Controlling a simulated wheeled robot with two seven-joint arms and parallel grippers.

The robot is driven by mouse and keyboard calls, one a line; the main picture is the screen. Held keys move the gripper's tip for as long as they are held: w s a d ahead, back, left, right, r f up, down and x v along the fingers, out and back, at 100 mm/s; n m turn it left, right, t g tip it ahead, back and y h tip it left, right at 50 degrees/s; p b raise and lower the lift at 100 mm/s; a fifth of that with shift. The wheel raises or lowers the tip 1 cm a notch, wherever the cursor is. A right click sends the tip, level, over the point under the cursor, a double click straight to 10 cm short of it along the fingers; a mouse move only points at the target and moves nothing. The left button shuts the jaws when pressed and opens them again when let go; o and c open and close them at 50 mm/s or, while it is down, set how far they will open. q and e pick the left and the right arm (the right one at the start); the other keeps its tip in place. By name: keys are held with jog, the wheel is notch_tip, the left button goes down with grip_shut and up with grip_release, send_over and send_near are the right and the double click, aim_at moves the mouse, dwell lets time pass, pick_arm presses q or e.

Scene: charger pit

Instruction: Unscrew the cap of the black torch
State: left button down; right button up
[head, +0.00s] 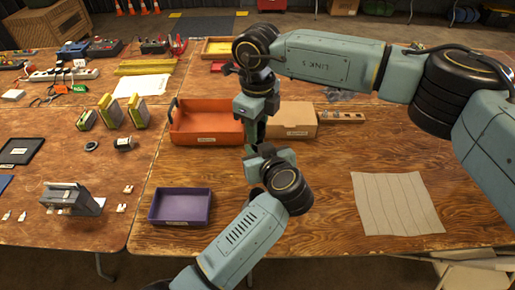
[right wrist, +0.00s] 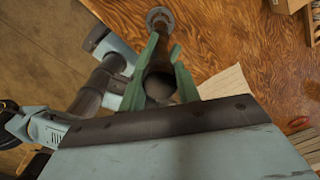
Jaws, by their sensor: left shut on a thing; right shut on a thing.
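The black torch (right wrist: 160,74) shows in the right wrist view as a dark tube between two green fingers, its near round end facing the camera. A grey ring shape lies at the tube's far end. My right gripper (head: 253,124) points down over the table and is shut on the torch. My left gripper (head: 257,150) comes up from the front, just below the right one, and is shut on the torch too. In the head view the grippers hide most of the torch. I cannot make out the cap or any gap at it.
An orange tray (head: 207,140) stands left of the grippers and a cardboard box (head: 291,132) right of them. A purple tray (head: 181,219) sits front left. A creased sheet (head: 397,204) lies at the right. Bare wood lies between the grippers and the sheet.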

jog(key=n, duration=0.5)
jog(key=shift+n, duration=0.4)
jog(key=n, duration=0.5)
jog(key=shift+n, duration=0.3)
jog(key=shift+n, duration=0.9)
jog(key=n, duration=0.4)
